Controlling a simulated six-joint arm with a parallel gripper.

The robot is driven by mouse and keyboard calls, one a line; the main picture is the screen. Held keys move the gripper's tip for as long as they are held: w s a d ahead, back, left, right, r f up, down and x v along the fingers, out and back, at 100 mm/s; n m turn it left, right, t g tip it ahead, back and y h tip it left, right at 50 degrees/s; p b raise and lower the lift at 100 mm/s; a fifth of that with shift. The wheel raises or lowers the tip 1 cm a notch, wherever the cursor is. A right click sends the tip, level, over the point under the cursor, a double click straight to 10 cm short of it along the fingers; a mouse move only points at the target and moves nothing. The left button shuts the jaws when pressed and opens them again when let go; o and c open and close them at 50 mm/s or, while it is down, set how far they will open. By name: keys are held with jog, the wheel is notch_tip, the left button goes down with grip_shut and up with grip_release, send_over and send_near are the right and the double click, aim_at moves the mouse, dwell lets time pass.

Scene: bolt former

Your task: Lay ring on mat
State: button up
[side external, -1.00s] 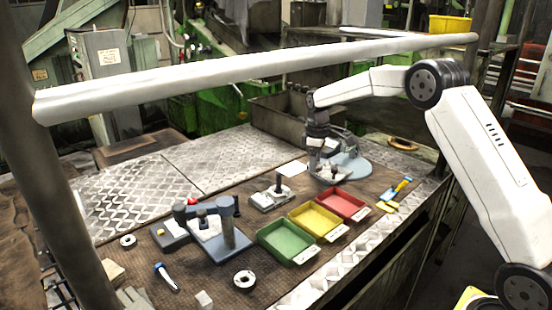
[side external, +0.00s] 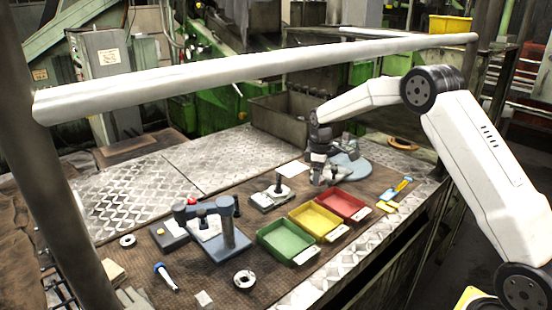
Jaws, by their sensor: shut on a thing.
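My gripper (side external: 322,180) is low over the far part of the bench, just left of the red tray and in front of a round blue-grey base. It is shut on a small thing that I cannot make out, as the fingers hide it. One pale metal ring (side external: 244,279) lies near the front, and another ring (side external: 127,240) lies at the left. A brown ring-shaped piece (side external: 403,143) lies at the far right. The brown textured mat (side external: 240,297) covers the middle of the bench. I cannot tell which ring the task means.
Green (side external: 288,241), yellow (side external: 317,221) and red (side external: 343,204) trays stand in a row. A blue-grey press (side external: 225,240) stands left of them, and a small fixture (side external: 272,197) behind. A white rail (side external: 260,70) crosses above the bench.

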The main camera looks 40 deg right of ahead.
aim_at(317, 194)
jog(key=shift+f, duration=1.95)
jog(key=shift+f, duration=0.15)
jog(key=o, duration=1.2)
jog(key=shift+r, duration=3.9)
